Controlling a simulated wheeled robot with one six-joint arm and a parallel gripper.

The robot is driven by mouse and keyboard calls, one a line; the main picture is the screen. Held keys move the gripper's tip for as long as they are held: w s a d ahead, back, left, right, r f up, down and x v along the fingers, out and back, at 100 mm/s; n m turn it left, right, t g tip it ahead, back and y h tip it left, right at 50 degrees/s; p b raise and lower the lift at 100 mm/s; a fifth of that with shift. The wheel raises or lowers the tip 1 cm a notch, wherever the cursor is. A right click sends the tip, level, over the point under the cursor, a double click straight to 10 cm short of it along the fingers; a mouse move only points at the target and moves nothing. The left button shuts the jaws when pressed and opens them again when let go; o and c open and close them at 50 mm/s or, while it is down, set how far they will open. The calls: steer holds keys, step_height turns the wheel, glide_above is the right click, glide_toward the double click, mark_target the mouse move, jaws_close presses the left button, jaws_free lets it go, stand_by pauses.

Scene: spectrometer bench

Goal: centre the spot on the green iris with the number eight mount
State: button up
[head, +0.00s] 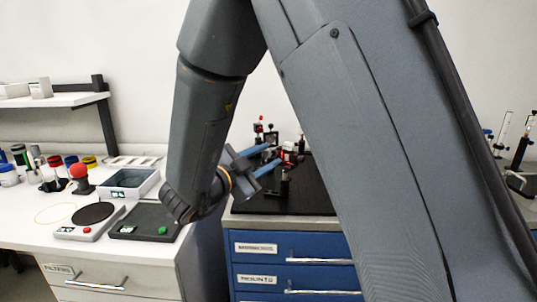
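My gripper (276,154) reaches over the black optical breadboard (310,200). Its two blue fingers are apart, with a visible gap between them and nothing clearly held. Small dark optical mounts stand around the fingertips: one with a red top (258,128) behind, a red-marked one (289,156) just beyond the tips, and a dark post (284,186) in front. I cannot tell whether the fingers touch any mount. Number labels are too small to read, so the number eight mount cannot be picked out. The green iris and the light spot cannot be made out; my arm hides much of the board.
Blue drawers (270,247) stand below the breadboard. The white bench at left holds a black tray (125,231) with a small green item (162,231), a scale (72,232), a grey bin (112,193), a red ball (79,171) on a stand and several jars. A shelf (70,100) hangs above.

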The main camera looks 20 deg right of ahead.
steer(key=shift+w+d, duration=0.35)
steer(key=shift+d, duration=0.05)
jaws_close()
steer(key=shift+n+p, duration=0.4)
steer(key=shift+p, duration=0.15)
steer(key=n+p, duration=0.3)
steer(key=p, duration=0.1)
steer(key=shift+r, duration=0.15)
steer(key=n+p, duration=0.3)
steer(key=n, duration=0.1)
steer(key=shift+p, duration=0.4)
steer(key=shift+n, duration=0.3)
